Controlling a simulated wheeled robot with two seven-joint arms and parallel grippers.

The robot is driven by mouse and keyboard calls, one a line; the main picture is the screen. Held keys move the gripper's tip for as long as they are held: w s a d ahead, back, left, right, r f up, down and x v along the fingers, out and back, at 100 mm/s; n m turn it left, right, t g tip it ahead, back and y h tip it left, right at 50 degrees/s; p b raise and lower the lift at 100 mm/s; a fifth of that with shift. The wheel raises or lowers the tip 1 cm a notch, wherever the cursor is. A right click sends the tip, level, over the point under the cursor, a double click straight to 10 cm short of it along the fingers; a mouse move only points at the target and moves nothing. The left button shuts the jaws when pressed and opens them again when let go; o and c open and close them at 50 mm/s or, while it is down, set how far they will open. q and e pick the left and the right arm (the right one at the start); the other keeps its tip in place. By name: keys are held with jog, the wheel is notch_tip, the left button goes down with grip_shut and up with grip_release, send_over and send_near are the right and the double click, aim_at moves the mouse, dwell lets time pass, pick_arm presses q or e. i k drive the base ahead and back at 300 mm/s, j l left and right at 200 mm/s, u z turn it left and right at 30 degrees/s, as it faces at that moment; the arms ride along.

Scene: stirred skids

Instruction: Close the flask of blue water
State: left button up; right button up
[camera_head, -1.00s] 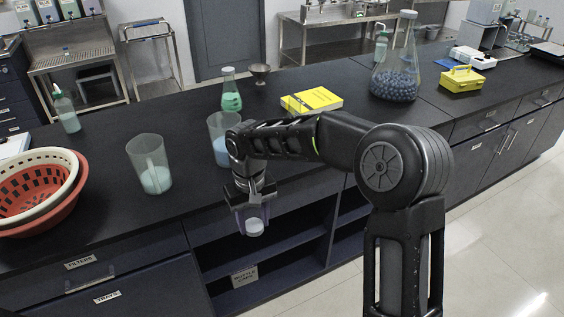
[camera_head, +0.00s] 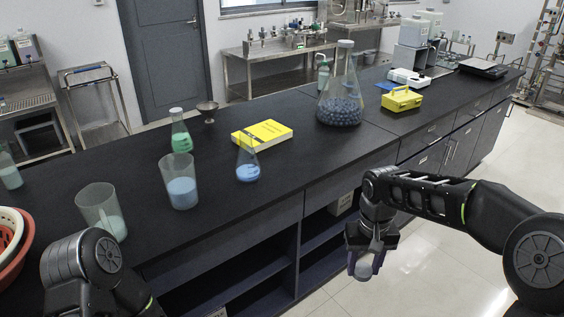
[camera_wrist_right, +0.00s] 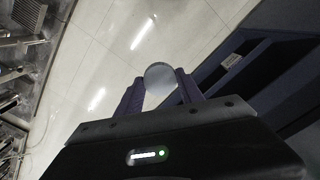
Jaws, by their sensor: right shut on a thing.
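The flask of blue water (camera_head: 247,172) is a small conical glass flask with blue liquid. It stands upright near the front edge of the dark bench, in front of a yellow book, and its mouth looks uncovered. My right gripper (camera_head: 366,264) is out over the floor, to the right of the flask and apart from it. It is shut on a pale round stopper (camera_head: 363,271). In the right wrist view the stopper (camera_wrist_right: 161,77) sits between the fingertips (camera_wrist_right: 158,90). My left arm shows at the bottom left, but its gripper is out of the picture.
Beakers of blue (camera_head: 182,193) and pale green liquid (camera_head: 112,228) stand left of the flask. A stoppered green flask (camera_head: 181,142) and the yellow book (camera_head: 262,136) are behind. A large flask of dark balls (camera_head: 340,109) stands to the right. Open shelves lie under the bench.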

aim_at(248, 168)
jog(key=i+l, duration=0.15)
jog(key=l, duration=0.2)
jog(key=i+l, duration=0.2)
jog(key=l, duration=0.15)
jog(key=i+l, duration=0.15)
jog(key=l, duration=0.2)
jog(key=i+l, duration=0.15)
jog(key=l, duration=0.2)
